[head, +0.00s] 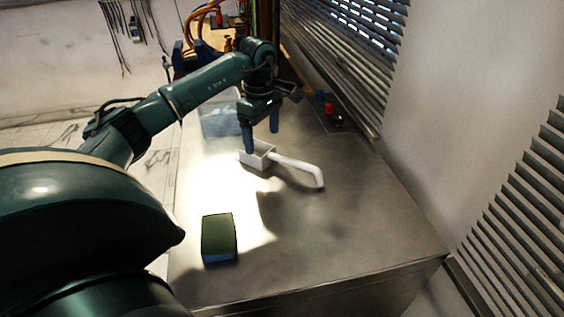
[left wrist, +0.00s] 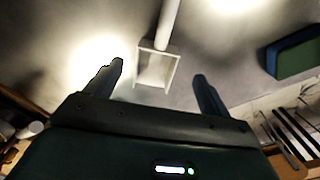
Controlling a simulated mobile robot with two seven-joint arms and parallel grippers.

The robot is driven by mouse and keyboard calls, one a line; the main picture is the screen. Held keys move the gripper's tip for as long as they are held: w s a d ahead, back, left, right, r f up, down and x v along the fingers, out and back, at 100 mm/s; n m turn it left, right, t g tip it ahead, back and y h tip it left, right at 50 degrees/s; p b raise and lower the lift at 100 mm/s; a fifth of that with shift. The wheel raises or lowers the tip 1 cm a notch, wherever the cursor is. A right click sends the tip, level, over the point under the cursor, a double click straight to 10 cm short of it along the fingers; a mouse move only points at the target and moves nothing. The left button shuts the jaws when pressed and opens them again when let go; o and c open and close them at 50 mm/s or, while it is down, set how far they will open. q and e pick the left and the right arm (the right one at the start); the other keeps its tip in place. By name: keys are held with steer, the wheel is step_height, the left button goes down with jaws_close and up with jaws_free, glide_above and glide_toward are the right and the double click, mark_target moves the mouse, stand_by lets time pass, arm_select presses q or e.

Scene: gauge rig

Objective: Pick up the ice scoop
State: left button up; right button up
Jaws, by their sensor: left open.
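The white ice scoop (head: 298,167) lies on the metal table, with its square box-shaped scoop end toward the back left and its bent handle reaching to the right. My left gripper (head: 261,143) is open, fingers pointing down, above or beside the scoop end; the exact height is hard to tell. In the left wrist view the scoop (left wrist: 155,68) shows between and beyond the two spread fingers of the left gripper (left wrist: 162,85), with its handle running up out of the frame. Nothing is held. My right gripper is not in view.
A green and blue sponge-like block (head: 218,238) lies on the table (head: 330,240) nearer the front; it also shows in the left wrist view (left wrist: 297,52). A clear bluish container (head: 220,118) stands behind the scoop. Slatted shutters (head: 345,60) and a wall bound the right.

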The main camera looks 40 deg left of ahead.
mark_target(265, 151)
arm_select(q)
steer(key=f, duration=0.5)
steer(key=shift+w+d+f+p, duration=0.1)
steer(key=shift+w+f+p, duration=0.15)
steer(key=shift+f+p, duration=0.1)
steer(key=shift+f, duration=0.15)
steer(key=shift+c, duration=0.4)
steer(key=c, duration=1)
